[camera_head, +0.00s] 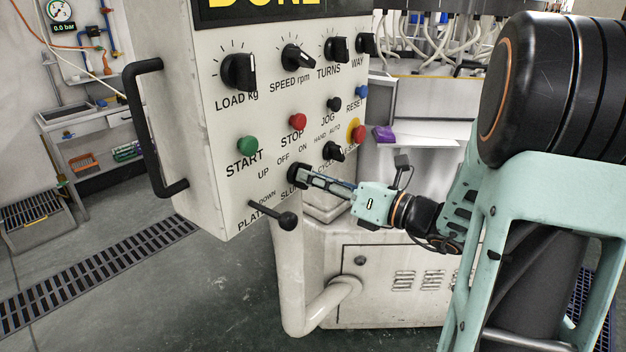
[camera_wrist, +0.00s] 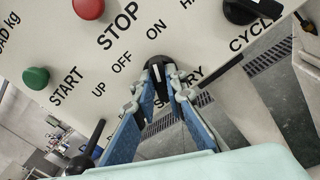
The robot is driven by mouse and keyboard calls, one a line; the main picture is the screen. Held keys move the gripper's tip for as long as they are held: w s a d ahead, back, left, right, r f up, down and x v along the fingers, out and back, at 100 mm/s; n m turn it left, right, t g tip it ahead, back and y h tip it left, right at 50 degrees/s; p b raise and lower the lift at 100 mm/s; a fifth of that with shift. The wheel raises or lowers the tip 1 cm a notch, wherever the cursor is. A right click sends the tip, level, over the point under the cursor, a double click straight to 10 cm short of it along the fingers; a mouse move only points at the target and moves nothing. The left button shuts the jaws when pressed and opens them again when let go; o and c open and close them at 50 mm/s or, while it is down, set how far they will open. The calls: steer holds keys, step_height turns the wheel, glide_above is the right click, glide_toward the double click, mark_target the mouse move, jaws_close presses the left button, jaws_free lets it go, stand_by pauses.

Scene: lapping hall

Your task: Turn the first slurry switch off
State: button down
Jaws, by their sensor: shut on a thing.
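The slurry switch is a black rotary knob (camera_head: 295,174) low on the panel's right part, with OFF and ON printed above it. In the wrist view the knob (camera_wrist: 159,64) sits between the fingertips, and part of the word SLURRY shows beside it. My gripper (camera_head: 305,178) reaches in from the right and is shut on this knob. In the wrist view the blue-padded fingers of my gripper (camera_wrist: 160,88) lie on both sides of it. The fingers hide part of the knob, and I cannot tell which setting it points to.
The control panel (camera_head: 222,105) also carries a green START button (camera_head: 247,146), a red STOP button (camera_head: 297,121), a black CYCLE knob (camera_head: 333,151) and a black platen lever (camera_head: 285,219). A black handle (camera_head: 143,125) is on its left. A white machine body (camera_head: 400,265) stands below.

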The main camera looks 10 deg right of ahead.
steer(key=n+b, duration=1.1)
steer(key=shift+s+a+f+b, duration=0.1)
steer(key=shift+b, duration=0.2)
steer(key=shift+n, duration=0.3)
steer(key=c, duration=2)
jaws_free()
steer(key=shift+o, duration=0.2)
steer(key=v, duration=1.2)
